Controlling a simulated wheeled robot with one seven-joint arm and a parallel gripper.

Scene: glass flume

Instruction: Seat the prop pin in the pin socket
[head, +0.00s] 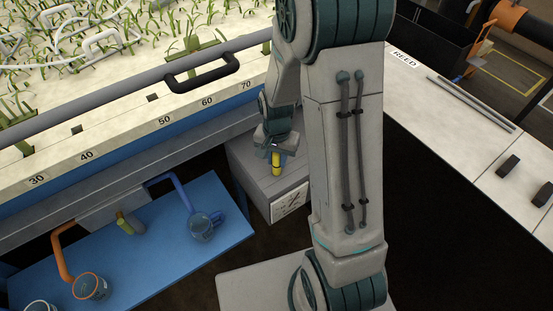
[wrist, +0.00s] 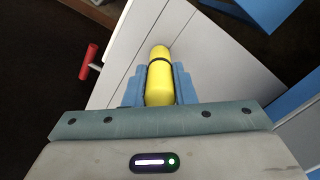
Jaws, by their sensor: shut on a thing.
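The prop pin is a yellow rounded cylinder with a dark ring; it shows in the wrist view (wrist: 159,80) and, small, in the head view (head: 276,167). My gripper (wrist: 159,88) is shut on it, one blue finger on each side. In the head view my gripper (head: 275,148) points down, with the pin's lower end sticking out below the fingers. The pin appears in front of or over a grey box (head: 248,172); I cannot tell whether it touches it. I cannot make out the pin socket in either view.
A blue shelf (head: 60,265) at lower left carries an orange pipe (head: 62,250), a blue pipe (head: 178,190) and cups. The flume's rail (head: 120,100) and black handle (head: 202,73) run behind my gripper. A red-handled part (wrist: 89,57) shows at left in the wrist view.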

